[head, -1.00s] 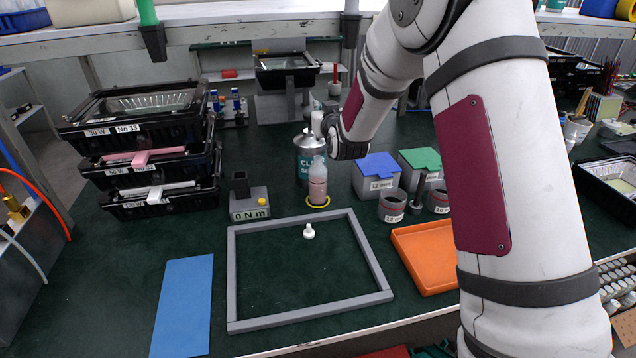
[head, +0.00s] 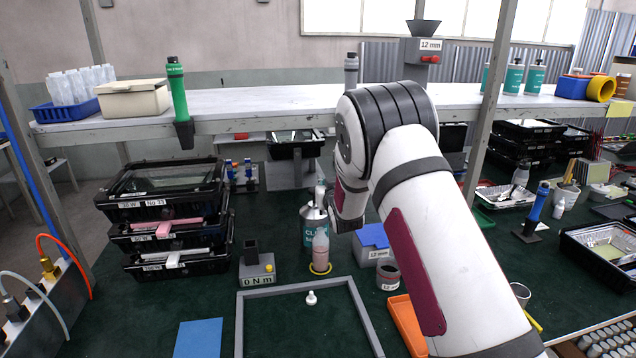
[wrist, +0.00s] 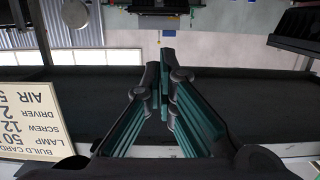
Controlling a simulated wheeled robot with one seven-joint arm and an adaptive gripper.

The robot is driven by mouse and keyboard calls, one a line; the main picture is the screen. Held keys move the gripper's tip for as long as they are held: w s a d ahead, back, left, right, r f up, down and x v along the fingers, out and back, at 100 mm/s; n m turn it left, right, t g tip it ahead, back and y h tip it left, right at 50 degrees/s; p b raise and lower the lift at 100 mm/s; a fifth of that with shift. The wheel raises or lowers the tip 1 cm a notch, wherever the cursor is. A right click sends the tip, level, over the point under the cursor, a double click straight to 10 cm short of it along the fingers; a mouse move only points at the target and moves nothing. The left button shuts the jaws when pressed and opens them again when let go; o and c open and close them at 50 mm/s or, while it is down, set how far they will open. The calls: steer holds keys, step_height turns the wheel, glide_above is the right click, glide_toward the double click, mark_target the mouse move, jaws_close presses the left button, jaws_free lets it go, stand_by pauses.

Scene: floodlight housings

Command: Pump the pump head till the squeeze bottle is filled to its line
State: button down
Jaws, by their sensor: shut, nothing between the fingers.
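The squeeze bottle (head: 320,252) stands upright, uncapped, inside a yellow ring on the green table, with pinkish liquid in it. Its line and exact level are too small to tell. The silver and teal pump can (head: 308,229) stands just behind it, with the white pump head (head: 320,194) on top. My arm reaches in from the right and its wrist end is close beside the pump head. My gripper (wrist: 166,55) is shut and empty in the wrist view; its fingers are not clear in the head view. Whether it touches the pump head cannot be told.
A small white cap (head: 311,298) lies by the grey frame (head: 297,287). A torque block (head: 257,272) is left of the bottle; a blue-lidded box (head: 373,240) and orange tray (head: 405,322) are right. Stacked black housings (head: 165,215) stand left. A shelf (head: 240,105) runs behind.

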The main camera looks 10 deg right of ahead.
stand_by(0.3)
steer(key=w, duration=0.3)
steer(key=w+f, duration=0.1)
steer(key=w, duration=0.2)
steer(key=w+b, duration=0.1)
steer(key=w, duration=0.3)
steer(key=shift+w+f, duration=0.1)
steer(key=shift+f, duration=0.25)
step_height(320, 180, down, 2)
steer(key=shift+f, duration=0.2)
steer(key=shift+f+p, duration=0.3)
steer(key=shift+f, duration=0.4)
